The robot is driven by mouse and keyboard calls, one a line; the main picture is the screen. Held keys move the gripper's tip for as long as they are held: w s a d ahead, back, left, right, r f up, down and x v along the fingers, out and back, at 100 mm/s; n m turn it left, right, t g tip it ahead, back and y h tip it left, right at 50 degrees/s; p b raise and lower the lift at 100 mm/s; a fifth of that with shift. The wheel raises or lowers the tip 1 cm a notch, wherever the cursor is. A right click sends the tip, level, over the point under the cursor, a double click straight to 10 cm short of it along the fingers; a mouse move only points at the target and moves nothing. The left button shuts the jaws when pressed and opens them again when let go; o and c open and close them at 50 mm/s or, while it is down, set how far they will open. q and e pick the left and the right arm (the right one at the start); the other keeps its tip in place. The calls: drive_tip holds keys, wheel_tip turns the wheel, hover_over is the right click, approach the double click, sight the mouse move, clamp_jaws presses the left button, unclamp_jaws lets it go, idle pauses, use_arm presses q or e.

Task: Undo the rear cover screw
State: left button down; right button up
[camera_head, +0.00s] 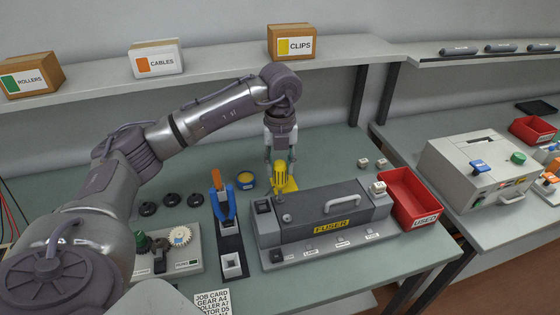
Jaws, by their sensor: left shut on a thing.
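My left gripper (280,160) points straight down behind the left part of the fuser unit. It is shut on a yellow tool (280,174) that looks like a screwdriver, held upright. The tool's lower end is at the rear left of the grey fuser unit (345,206), which has a handle on top and a yellow FUSER label. Whether the tip touches a screw is too small to tell. The rear cover and its screw cannot be made out from this side. My right gripper is not in view.
A red USED bin (410,197) stands right of the fuser. A job card (212,300) lies in front. Boxes sit on the shelf above (215,71).

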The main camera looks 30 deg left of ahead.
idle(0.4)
use_arm(q)
drive_tip(key=shift+w+r+p, duration=0.1)
drive_tip(key=shift+r+p, duration=0.25)
drive_tip(key=shift+r, duration=0.05)
